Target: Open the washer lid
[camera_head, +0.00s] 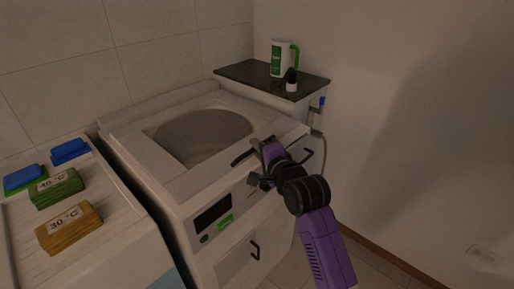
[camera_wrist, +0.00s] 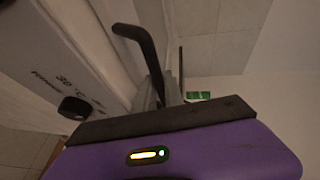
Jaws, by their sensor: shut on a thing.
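The white top-loading washer (camera_head: 182,197) stands in the middle of the head view. Its lid (camera_head: 168,165) lies flat on top and has a large grey-brown window (camera_head: 205,132). My purple and black gripper (camera_head: 256,157) is at the lid's front right edge. A dark bent bar, which looks like the lid handle (camera_wrist: 142,42), rises by the fingers in the wrist view. My gripper (camera_wrist: 165,92) is shut on it; the exact contact is partly hidden. The washer's panel with a 30 °C mark and a black knob (camera_wrist: 75,108) shows at left in the wrist view.
A dark shelf (camera_head: 240,72) behind the washer holds a white and green bottle (camera_head: 279,60) and a small dark-topped bottle (camera_head: 291,82). At left, a white surface (camera_head: 110,232) bears several coloured blocks. A wall stands at right.

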